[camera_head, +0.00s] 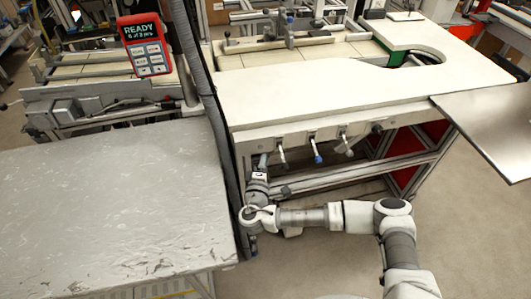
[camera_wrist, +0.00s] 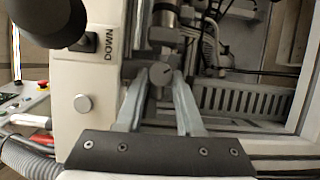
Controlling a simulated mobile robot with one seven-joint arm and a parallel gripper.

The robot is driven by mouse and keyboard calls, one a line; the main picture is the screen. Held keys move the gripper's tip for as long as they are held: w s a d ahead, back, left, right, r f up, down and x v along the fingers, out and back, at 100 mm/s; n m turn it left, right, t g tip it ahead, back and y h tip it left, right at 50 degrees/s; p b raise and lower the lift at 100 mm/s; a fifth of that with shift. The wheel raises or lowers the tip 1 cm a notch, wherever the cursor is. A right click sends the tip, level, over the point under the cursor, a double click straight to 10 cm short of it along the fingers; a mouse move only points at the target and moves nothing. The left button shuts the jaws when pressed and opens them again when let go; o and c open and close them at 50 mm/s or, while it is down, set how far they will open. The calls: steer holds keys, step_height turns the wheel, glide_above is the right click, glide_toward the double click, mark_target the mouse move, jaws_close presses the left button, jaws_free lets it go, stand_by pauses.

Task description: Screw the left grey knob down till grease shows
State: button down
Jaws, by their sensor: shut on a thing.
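A round grey knob (camera_wrist: 161,72) with a dark line across its face sits between the fingertips of my gripper (camera_wrist: 158,88) in the wrist view. My gripper is shut on it, one finger on each side. A second, plain silver-grey round knob (camera_wrist: 83,103) sits on the pale panel to the left. In the head view my gripper (camera_head: 261,163) is at the front left of the white-topped bench (camera_head: 330,85), below its edge. The held knob cannot be made out there. No grease can be made out in either view.
A black switch (camera_wrist: 88,42) marked DOWN and a dark round handle (camera_wrist: 50,20) stand left of my gripper. Several levers, one blue-tipped (camera_head: 318,158), hang under the bench edge. A grey slab table (camera_head: 110,205) and a red handset (camera_head: 145,45) are to the left.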

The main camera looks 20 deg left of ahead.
steer(key=shift+m, duration=0.3)
stand_by(0.4)
steer(key=c, duration=0.5)
jaws_free()
